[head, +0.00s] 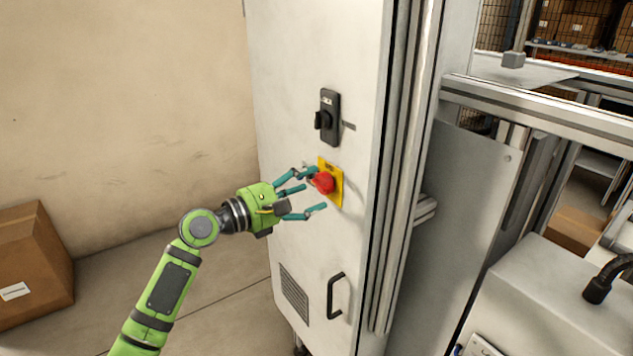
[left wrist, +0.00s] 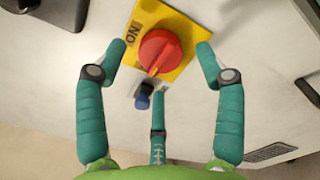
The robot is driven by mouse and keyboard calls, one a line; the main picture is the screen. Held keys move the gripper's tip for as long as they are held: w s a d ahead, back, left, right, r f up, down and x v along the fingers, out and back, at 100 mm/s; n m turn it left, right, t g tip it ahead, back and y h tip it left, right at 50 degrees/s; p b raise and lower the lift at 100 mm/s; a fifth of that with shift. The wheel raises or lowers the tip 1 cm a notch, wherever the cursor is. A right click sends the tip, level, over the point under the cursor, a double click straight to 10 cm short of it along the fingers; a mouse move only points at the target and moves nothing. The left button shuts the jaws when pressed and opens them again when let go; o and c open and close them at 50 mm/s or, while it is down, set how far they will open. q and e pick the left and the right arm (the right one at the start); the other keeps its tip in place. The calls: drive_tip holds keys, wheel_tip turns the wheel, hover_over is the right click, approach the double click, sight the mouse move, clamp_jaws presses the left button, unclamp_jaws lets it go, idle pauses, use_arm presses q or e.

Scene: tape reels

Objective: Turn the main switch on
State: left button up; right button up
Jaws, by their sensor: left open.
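The main switch is a red rotary knob (head: 324,182) on a yellow plate (head: 337,188), on the front of a white cabinet. In the left wrist view the red knob (left wrist: 160,51) shows close up, with a raised grip bar across it and the letters "NO" on the yellow plate (left wrist: 176,18), upside down or turned. My left gripper (head: 312,190) is open, its teal fingers spread in front of the knob. In the left wrist view the fingertips (left wrist: 160,62) lie on either side of the knob; whether they touch it I cannot tell. My right gripper is not in view.
A black handle (head: 329,118) sits above the switch on the cabinet (head: 290,60). A black door handle (head: 336,295) and a vent (head: 294,292) are lower down. A small blue part (left wrist: 143,97) sits beside the plate. A cardboard box (head: 34,262) stands at the left.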

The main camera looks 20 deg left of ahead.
sight(323, 184)
use_arm(q)
drive_tip(key=shift+x, duration=1.05)
drive_tip(key=shift+w+d+r+p, duration=0.1)
drive_tip(key=shift+d+r+p, duration=0.05)
drive_tip(key=shift+p, duration=0.15)
drive_tip(key=shift+w+d, duration=0.1)
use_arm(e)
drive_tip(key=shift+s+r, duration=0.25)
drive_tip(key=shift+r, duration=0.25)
use_arm(q)
drive_tip(key=c, duration=1.2)
drive_tip(key=shift+o, duration=0.2)
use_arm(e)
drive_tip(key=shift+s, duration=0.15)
